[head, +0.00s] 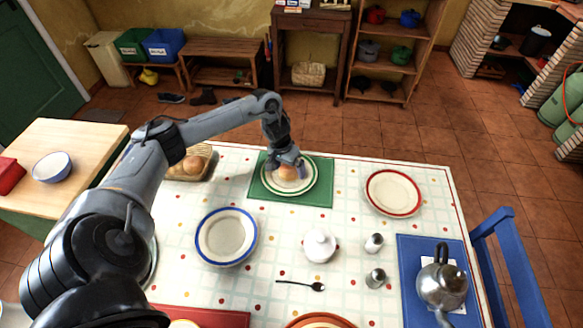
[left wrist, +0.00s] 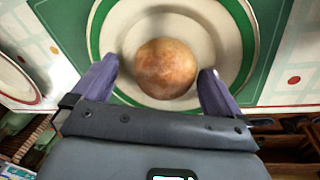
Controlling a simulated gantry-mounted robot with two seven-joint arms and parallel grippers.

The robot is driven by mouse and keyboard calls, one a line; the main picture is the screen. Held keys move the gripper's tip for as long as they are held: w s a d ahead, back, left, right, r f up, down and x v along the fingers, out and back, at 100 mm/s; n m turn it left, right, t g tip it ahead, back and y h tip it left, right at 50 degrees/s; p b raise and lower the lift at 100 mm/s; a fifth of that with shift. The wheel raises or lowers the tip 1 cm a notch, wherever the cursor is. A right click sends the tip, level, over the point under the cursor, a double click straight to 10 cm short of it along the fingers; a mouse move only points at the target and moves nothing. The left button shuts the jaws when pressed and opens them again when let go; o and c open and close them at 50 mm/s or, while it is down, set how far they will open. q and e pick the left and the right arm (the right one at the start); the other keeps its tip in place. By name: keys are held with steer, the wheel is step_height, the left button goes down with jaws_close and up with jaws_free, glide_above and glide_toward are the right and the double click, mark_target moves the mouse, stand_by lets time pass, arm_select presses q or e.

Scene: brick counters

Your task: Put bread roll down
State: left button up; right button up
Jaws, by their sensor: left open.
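A round brown bread roll (head: 288,172) rests on the green-rimmed plate (head: 268,184), which lies on a green placemat (head: 320,196) at the far side of the table. My left gripper (head: 289,165) is right over the plate. In the left wrist view the roll (left wrist: 166,68) lies between the two purple fingers (left wrist: 160,80), which stand open on either side with a gap to it. The green-rimmed plate (left wrist: 112,50) shows around and under the roll there. My right gripper is not in view.
A basket with rolls (head: 208,170) stands left of the placemat. A red-rimmed plate (head: 393,192) is to the right, a blue-rimmed plate (head: 226,236) nearer. A white sugar bowl (head: 320,245), two shakers and a kettle (head: 441,282) stand closer.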

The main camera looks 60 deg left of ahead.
mark_target(284, 168)
arm_select(q)
step_height(284, 168, up, 11)
steer(key=s+a+p, duration=0.1)
steer(key=p, duration=0.2)
steer(key=shift+s, duration=0.3)
